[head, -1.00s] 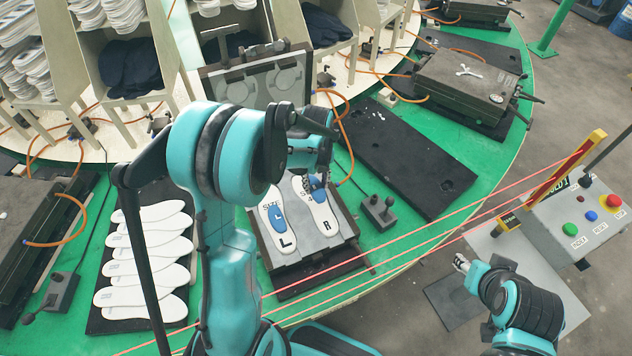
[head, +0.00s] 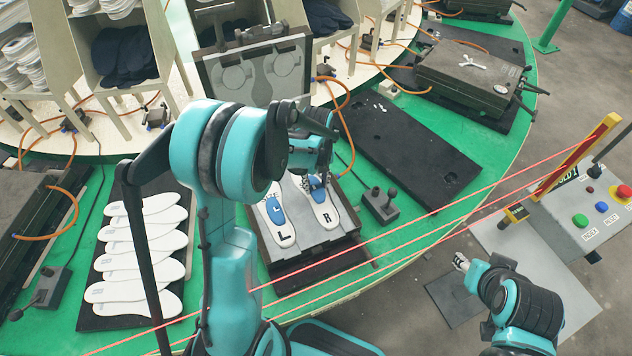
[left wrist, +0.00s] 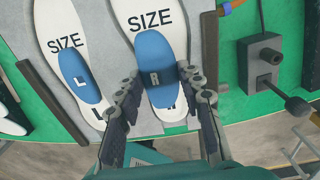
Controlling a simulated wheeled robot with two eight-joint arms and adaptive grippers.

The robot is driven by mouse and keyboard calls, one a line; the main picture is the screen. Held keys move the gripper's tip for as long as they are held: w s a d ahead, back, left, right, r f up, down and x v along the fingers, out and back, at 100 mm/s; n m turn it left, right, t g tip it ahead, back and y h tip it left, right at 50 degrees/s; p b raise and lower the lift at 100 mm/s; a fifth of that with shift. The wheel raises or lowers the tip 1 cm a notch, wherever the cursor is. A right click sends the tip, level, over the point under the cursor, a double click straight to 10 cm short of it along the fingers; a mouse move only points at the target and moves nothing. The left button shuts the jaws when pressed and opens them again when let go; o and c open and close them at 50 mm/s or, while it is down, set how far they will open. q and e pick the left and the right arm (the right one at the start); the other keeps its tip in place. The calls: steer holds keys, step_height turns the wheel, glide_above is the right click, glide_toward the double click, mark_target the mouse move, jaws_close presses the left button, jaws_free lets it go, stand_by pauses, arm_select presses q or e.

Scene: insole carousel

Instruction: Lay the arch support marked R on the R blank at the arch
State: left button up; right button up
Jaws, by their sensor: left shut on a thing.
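The blue arch support marked R (left wrist: 155,78) is between the fingers of my left gripper (left wrist: 165,100), which is shut on it. It lies over the arch part of the white R blank (left wrist: 172,30); I cannot tell whether it touches the blank. In the head view the R blank (head: 325,214) shows beside the L blank (head: 284,233), and my left gripper (head: 317,183) hides part of it. The L blank carries a blue arch support marked L (head: 275,210). My right gripper (head: 460,262) is far from the blanks, over the floor side; its fingers are too small to read.
The blanks lie on a grey mould plate (head: 320,243) with a raised lid (head: 255,75) behind it. A small lever box (head: 380,207) stands to the right. White insoles (head: 140,248) lie at left. A button console (head: 590,215) and red lines are at right.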

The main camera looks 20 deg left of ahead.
mark_target(316, 187)
arm_select(q)
steer(key=shift+f+b, duration=1.45)
steer(key=shift+f, duration=0.4)
steer(key=shift+s, duration=0.1)
steer(key=shift+c, duration=0.3)
steer(key=shift+f, duration=0.1)
steer(key=shift+c, duration=0.9)
steer(key=o, duration=0.9)
steer(key=shift+c, duration=0.2)
steer(key=o, duration=0.4)
steer(key=shift+f, duration=0.1)
step_height(316, 187, up, 12)
steer(key=shift+r, duration=0.1)
